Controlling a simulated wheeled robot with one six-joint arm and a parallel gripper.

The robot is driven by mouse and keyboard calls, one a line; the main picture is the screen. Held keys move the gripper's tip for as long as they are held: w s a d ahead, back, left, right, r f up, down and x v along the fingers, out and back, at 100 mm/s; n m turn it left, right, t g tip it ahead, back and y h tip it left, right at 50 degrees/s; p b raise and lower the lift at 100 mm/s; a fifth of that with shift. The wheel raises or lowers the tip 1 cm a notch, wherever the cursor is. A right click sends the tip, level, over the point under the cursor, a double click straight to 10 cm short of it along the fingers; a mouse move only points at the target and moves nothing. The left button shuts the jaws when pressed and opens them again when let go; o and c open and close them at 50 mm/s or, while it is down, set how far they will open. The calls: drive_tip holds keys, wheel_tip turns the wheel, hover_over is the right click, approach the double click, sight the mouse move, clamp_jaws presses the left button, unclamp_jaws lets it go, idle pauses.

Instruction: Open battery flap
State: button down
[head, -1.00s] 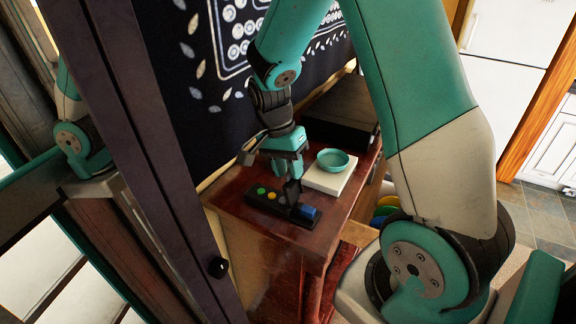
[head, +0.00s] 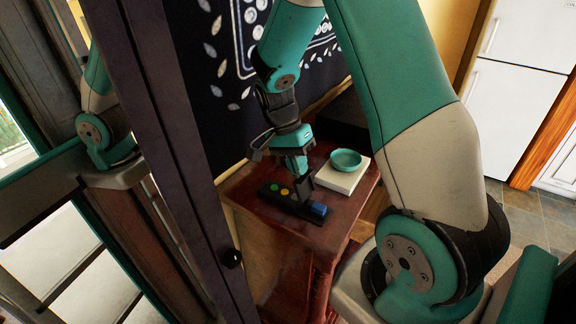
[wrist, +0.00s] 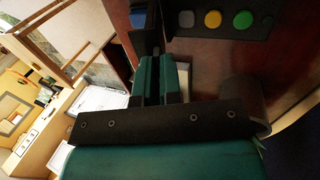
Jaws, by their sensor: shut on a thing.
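A black remote (head: 275,190) lies on the red-brown table. It has green and yellow round buttons on its left part and a blue block (head: 319,208) at its right end. My gripper (head: 302,186) points down at the remote, just left of the blue block, and is shut on a dark upright piece that looks like the battery flap. In the wrist view the dark flap (wrist: 153,35) stands at the teal fingertips, and the remote's buttons show at the upper right on the remote (wrist: 190,32). The fingers hide part of the flap, so its exact angle is unclear.
A teal bowl (head: 345,158) sits on a white block (head: 343,177) behind the remote. A dark box stands farther back on the table (head: 335,232). A dark patterned hanging is close behind. The table's front edge is near the remote.

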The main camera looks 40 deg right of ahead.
drive_tip(key=shift+w+a+f, duration=0.1)
drive_tip(key=shift+w+f, duration=0.1)
drive_tip(key=shift+w, duration=0.2)
drive_tip(key=c, duration=1.3)
unclamp_jaws()
drive_tip(key=b+v, duration=0.1)
drive_tip(key=v, duration=1.6)
drive_tip(key=shift+w+r, duration=0.1)
drive_tip(key=shift+r, duration=0.1)
